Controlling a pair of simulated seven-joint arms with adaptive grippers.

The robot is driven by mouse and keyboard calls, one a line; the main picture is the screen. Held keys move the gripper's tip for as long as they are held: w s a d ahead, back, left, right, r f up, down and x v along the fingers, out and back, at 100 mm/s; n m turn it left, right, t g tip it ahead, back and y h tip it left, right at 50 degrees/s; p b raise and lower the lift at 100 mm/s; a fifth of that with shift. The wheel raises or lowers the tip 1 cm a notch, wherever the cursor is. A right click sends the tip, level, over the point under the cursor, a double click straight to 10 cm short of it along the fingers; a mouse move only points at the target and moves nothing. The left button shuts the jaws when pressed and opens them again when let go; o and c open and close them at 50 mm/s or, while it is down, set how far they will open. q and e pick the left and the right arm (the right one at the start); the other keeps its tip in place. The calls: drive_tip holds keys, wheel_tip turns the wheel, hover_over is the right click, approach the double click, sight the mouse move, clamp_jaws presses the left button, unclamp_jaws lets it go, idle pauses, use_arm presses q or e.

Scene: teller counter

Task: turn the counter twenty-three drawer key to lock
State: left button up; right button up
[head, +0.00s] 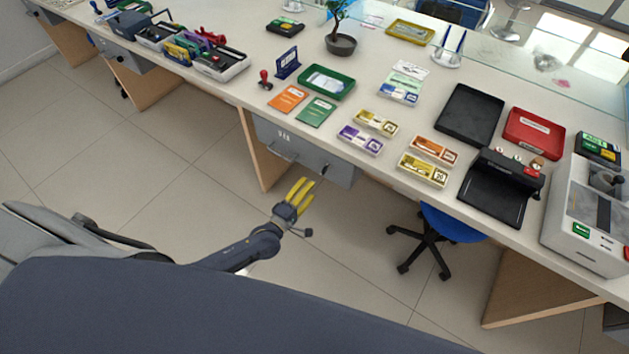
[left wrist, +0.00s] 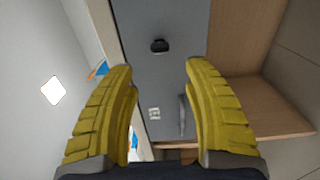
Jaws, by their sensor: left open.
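The grey drawer (head: 306,153) hangs under the counter front in the middle of the head view. In the left wrist view its face (left wrist: 150,80) fills the middle, with a small label (left wrist: 154,113) and a bar handle (left wrist: 182,115). A small dark key (left wrist: 160,46) sticks out of the drawer face, beyond and between my fingertips. In the head view it is a small dark spot (head: 324,168), too small for its turn angle to be told. My left gripper (head: 304,186) is open and empty, its yellow fingers pointing at the drawer, apart from the key. My right gripper is out of view.
The counter top (head: 235,95) above the drawer holds booklets, a green tray (head: 326,82) and banknote trays. A wooden support panel (head: 258,150) stands left of the drawer. A blue chair (head: 450,222) stands to the right. The floor around my left gripper is clear.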

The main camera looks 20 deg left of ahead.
use_arm(q)
drive_tip(key=shift+v, duration=1.05)
drive_tip(key=s+a+f+m+g+y, duration=0.1)
drive_tip(key=s+a+f+m+g, duration=0.15)
drive_tip(key=s+f+m, duration=0.5)
drive_tip(key=s+a+f+m+g+y, duration=0.1)
drive_tip(key=s+a+f+m+g, duration=0.2)
drive_tip(key=f, duration=0.8)
drive_tip(key=s+a+f+m+g+y, duration=0.1)
drive_tip(key=s+f+m+g, duration=0.4)
drive_tip(key=f, duration=0.4)
drive_tip(key=s+d+f+m+g, duration=0.1)
drive_tip(key=s+f, duration=0.2)
drive_tip(key=s, duration=0.8)
drive_tip(key=s+f+m+g+y, duration=0.1)
drive_tip(key=s+f, duration=0.3)
drive_tip(key=s, duration=0.6)
drive_tip(key=s+d+f+m+g, duration=0.1)
drive_tip(key=s+f+g, duration=0.2)
drive_tip(key=s, duration=0.8)
drive_tip(key=shift+s+d+f+y, duration=0.3)
drive_tip(key=shift+s+f, duration=0.05)
drive_tip(key=shift+f, duration=0.25)
drive_tip(key=shift+m+g, duration=0.25)
